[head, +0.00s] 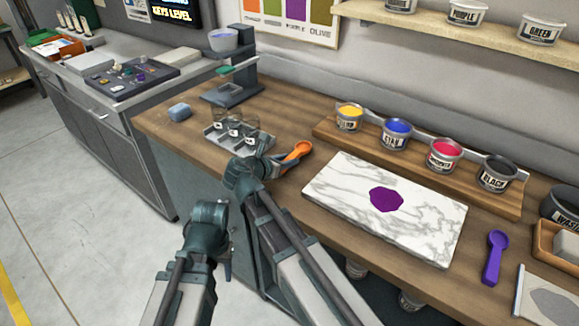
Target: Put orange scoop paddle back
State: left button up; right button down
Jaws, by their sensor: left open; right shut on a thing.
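The orange scoop paddle (298,151) is at the tip of my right gripper (270,155), over the wooden counter left of the marble slab. My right gripper is shut on the paddle's near end; the exact grip is partly hidden by the gripper itself. Grey parts lie just below the paddle, and I cannot tell whether it touches the counter. My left gripper (227,264) is open and empty, low in front of the counter's front side. A purple scoop paddle (495,257) lies on the counter at the right.
A marble slab (340,190) bears a purple ink patch (386,199). Yellow (349,116), blue (396,134), red (444,154) and black (497,173) ink cans stand on a wooden riser behind it. A tray of glass jars (232,134) stands just left of my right gripper.

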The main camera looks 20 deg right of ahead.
pick_arm(q)
jog(key=shift+w+d+f, duration=0.1)
jog(key=shift+f, duration=0.1)
pick_arm(e)
jog(key=shift+w+d+f, duration=0.1)
jog(key=shift+f, duration=0.15)
jog(key=shift+f, duration=0.2)
pick_arm(q)
jog(key=shift+f, duration=0.1)
pick_arm(e)
jog(key=c, duration=0.6)
grip_release()
jog(key=shift+r, duration=0.1)
